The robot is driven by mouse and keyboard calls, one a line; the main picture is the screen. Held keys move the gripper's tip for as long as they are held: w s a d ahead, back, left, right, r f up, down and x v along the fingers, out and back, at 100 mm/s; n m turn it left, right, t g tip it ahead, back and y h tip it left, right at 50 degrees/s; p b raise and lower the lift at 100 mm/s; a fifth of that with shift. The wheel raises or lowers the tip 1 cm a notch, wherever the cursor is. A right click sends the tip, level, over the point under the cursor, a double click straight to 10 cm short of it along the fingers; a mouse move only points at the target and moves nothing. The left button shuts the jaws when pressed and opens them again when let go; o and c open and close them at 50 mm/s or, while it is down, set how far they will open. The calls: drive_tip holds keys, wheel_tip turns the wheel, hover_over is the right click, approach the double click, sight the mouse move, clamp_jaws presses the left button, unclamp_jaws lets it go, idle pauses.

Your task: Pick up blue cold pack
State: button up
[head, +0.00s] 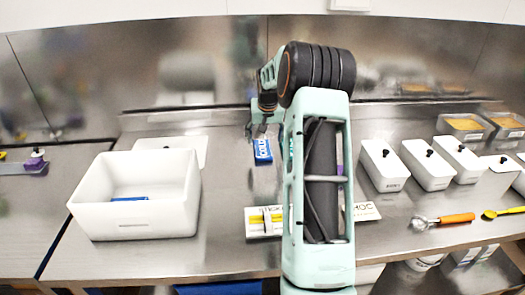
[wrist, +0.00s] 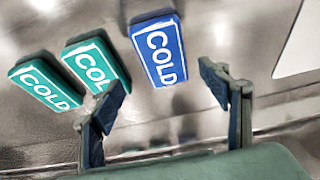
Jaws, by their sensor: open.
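The blue cold pack (head: 263,152) lies flat on the steel counter, just below my gripper in the head view. In the wrist view the blue cold pack (wrist: 159,51), with white COLD lettering, lies beyond my fingertips, between their lines and slightly tilted. My gripper (wrist: 166,88) is open and empty, its two fingers spread wide and apart from the pack. It also shows in the head view (head: 258,132), small and partly hidden by my arm. Two green cold packs, a nearer one (wrist: 94,65) and a farther one (wrist: 45,82), lie left of the blue one.
A white bin (head: 135,219) with something blue inside stands left, a white lid (head: 196,146) behind it. Several white lidded tubs (head: 383,170) stand right. A scoop with an orange handle (head: 457,218) lies at front right. My arm hides the counter's middle.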

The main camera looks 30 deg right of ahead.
sight(263, 147)
drive_tip(key=x, duration=0.2)
drive_tip(key=a+x, duration=0.1)
drive_tip(key=x, duration=0.1)
drive_tip(key=shift+f, duration=0.15)
drive_tip(key=shift+w+d+f, duration=0.2)
drive_tip(key=shift+f, duration=0.4)
drive_tip(key=shift+c, duration=0.5)
drive_tip(key=c, duration=1.4)
drive_tip(key=shift+r, duration=0.1)
drive_tip(key=shift+r, duration=0.1)
